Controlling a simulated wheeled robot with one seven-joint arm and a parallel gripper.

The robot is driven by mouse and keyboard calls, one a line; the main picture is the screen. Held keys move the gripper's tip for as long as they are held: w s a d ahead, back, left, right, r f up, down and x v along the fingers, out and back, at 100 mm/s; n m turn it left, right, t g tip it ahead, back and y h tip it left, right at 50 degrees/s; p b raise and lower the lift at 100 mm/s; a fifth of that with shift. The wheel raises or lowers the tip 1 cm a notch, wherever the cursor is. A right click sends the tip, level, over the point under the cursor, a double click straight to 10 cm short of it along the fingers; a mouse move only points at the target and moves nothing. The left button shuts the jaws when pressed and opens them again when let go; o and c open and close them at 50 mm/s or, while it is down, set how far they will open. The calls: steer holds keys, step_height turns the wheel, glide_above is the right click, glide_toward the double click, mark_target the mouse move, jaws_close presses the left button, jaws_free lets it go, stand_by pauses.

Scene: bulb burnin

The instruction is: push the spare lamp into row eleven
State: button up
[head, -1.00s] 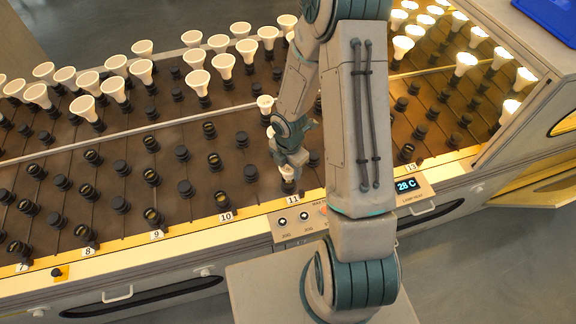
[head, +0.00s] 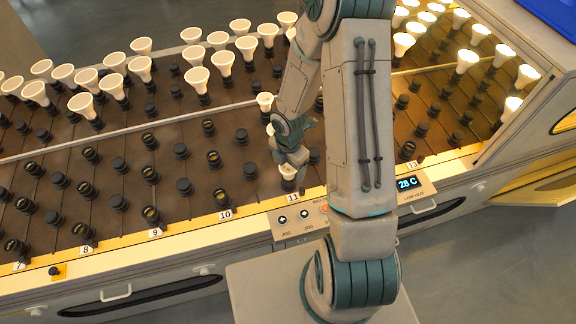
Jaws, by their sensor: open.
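The spare lamp, a white cone-shaped bulb (head: 288,172), is at the front end of row eleven, just behind the number 11 label (head: 293,198). My gripper (head: 289,164) is directly at the lamp, over its top. The fingers are open, but they are small and partly merged with the lamp, so I cannot tell whether they touch it. The lamp's base and the socket under it are hardly visible. Another white lamp (head: 265,101) stands farther back, just left of my arm.
Black sockets fill the rows on the left, with many white lamps standing at the back. Lit lamps (head: 467,60) glow at the right. A control panel (head: 298,219) with buttons and a 28 C display (head: 407,183) lie along the front edge. My arm hides row twelve.

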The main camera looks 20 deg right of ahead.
step_height(320, 180, up, 13)
steer(key=p, duration=0.1)
steer(key=shift+p, duration=0.4)
stand_by(1.2)
